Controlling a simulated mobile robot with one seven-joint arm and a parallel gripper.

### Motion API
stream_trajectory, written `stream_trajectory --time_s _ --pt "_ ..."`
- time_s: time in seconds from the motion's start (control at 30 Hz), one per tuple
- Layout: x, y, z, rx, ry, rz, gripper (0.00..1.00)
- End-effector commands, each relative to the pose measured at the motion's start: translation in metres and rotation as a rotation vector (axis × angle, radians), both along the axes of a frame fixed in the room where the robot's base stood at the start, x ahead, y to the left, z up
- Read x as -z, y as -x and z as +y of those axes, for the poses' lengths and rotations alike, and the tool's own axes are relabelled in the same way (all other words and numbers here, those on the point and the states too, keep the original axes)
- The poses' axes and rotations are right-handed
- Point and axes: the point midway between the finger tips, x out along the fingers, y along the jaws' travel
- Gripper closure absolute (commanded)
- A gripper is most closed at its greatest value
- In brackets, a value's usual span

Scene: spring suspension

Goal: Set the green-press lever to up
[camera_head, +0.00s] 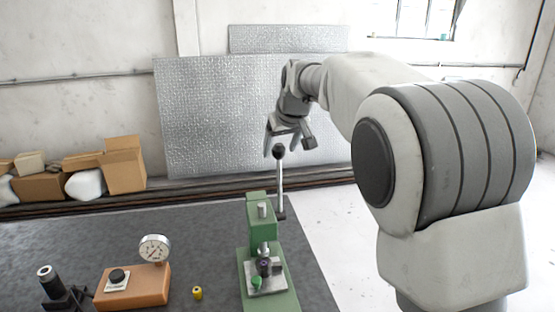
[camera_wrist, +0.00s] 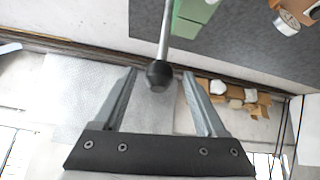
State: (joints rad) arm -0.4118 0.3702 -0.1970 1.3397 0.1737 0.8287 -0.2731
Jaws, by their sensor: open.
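The green press (camera_head: 257,235) stands at the right part of the dark table. Its lever (camera_head: 281,185) is a grey rod rising nearly upright from a pivot on the press's right side, with a black ball knob (camera_head: 279,151) on top. My gripper (camera_head: 289,146) is open at the knob's height. In the wrist view, the knob (camera_wrist: 159,75) sits between the tips of my open gripper (camera_wrist: 159,72), with a gap on each side. The rod (camera_wrist: 165,35) runs away from it toward the green press body (camera_wrist: 192,15). I cannot tell the exact depth between the fingers and knob.
The dark table (camera_head: 70,245) also carries an orange block with a dial gauge (camera_head: 154,248), a black device (camera_head: 60,290) and a small yellow piece (camera_head: 197,292). Cardboard boxes (camera_head: 124,165) lie behind the table. A metal panel (camera_head: 215,110) leans on the wall.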

Motion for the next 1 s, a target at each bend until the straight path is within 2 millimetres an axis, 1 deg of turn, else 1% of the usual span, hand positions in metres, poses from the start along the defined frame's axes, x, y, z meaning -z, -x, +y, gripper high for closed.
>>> stream_trajectory --time_s 0.03,0.23,0.4,0.5,0.63,0.9,0.97,1.0 --pt "-0.011 0.007 -0.003 0.000 -0.002 -0.005 0.26" --pt "-0.051 0.034 -0.013 0.000 -0.001 -0.004 0.26" --pt "-0.075 0.051 -0.019 -0.001 0.000 -0.001 0.26" --pt "-0.085 0.057 -0.021 -0.001 0.000 -0.001 0.26" --pt "-0.090 0.061 -0.022 -0.001 0.001 0.002 0.26" --pt "-0.091 0.062 -0.022 -0.001 0.002 0.003 0.26" --pt "-0.090 0.062 -0.022 -0.003 0.004 0.002 0.37" --pt "-0.089 0.063 -0.022 -0.007 0.013 0.001 0.44"
